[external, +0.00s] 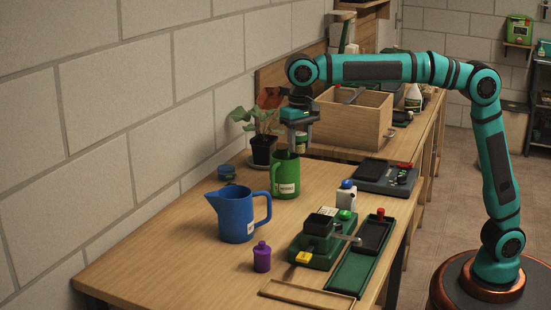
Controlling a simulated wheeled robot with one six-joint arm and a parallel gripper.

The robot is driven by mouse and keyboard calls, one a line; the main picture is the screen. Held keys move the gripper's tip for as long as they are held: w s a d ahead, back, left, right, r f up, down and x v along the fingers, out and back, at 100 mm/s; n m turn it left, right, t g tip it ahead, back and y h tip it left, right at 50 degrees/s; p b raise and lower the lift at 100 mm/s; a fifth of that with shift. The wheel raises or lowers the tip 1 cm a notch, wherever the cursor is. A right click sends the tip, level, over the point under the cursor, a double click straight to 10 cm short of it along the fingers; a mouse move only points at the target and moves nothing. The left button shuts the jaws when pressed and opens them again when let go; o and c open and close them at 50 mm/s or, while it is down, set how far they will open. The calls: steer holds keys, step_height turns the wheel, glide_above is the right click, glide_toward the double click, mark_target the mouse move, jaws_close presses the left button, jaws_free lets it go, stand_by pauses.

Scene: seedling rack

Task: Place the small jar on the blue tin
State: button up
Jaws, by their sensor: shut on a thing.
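A small purple jar (262,257) with a knobbed lid stands upright near the front of the table. A small round blue tin (227,173) sits at the back left by the wall, with nothing seen on top. My gripper (291,148) points down at the top of a green mug (286,179) with a white label. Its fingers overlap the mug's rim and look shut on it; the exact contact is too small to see. The mug is upright and seems to be on or very close to the table. My gripper is well apart from the jar and the tin.
A blue jug (236,214) stands between the purple jar and the tin. A potted plant (263,147) is behind the mug. A white bottle (346,196), a green device (316,245) and a green tray (357,264) occupy the right. The front left table is clear.

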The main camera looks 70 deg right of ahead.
steer(key=w+f+m, duration=0.1)
steer(key=w+m, duration=0.4)
steer(key=w, duration=0.7)
steer(key=m, duration=0.5)
glide_above(226, 167)
steer(key=s, duration=0.1)
steer(key=f, duration=0.5)
steer(key=shift+a+f, duration=0.2)
steer(key=shift+a, duration=0.1)
steer(key=shift+w+d+f, duration=0.15)
steer(key=shift+w+f, duration=0.3)
steer(key=shift+f, duration=1.3)
steer(key=shift+f, duration=0.15)
steer(key=o, duration=1)
